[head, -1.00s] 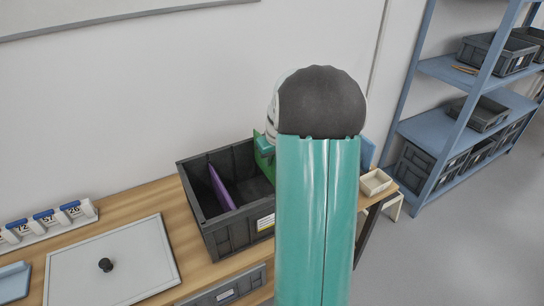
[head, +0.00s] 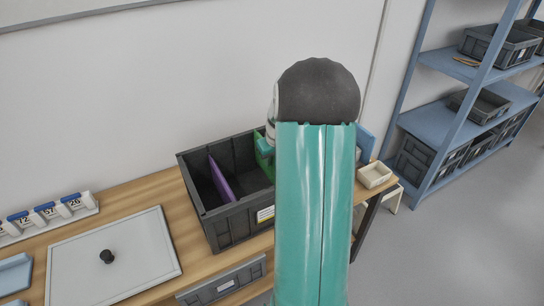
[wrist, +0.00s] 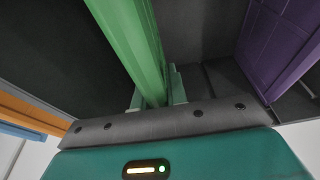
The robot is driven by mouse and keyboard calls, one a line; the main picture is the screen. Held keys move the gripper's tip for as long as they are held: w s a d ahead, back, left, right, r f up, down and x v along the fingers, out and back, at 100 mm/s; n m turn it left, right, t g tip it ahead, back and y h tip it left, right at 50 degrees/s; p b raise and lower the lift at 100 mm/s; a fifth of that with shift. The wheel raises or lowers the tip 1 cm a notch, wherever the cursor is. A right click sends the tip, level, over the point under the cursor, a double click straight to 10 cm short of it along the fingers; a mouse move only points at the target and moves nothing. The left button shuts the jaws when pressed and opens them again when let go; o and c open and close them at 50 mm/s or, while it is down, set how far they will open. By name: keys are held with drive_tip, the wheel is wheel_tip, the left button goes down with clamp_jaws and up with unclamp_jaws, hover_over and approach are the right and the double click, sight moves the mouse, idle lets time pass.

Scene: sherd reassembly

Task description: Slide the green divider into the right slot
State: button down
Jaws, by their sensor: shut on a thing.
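The dark grey crate (head: 238,227) stands on the wooden bench. A purple divider (head: 220,181) stands upright in its left part; it also shows in the wrist view (wrist: 278,45). The green divider (head: 264,160) is at the right part of the crate, its upper part near rim height. My gripper (wrist: 157,97) is shut on the green divider, which runs up between the fingers in the wrist view (wrist: 128,40). My arm hides the crate's right end. The right slot and the divider's lower edge are hidden, so I cannot tell how they meet.
A small cream tray (head: 374,175) sits at the bench's right end. A blue shelf unit (head: 428,118) with grey bins stands to the right.

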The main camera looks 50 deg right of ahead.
sight(272, 167)
drive_tip(key=shift+f, duration=1.9)
drive_tip(key=c, duration=1.3)
unclamp_jaws()
drive_tip(key=v, duration=1.3)
drive_tip(key=shift+s+r, duration=0.1)
drive_tip(key=shift+r, duration=0.3)
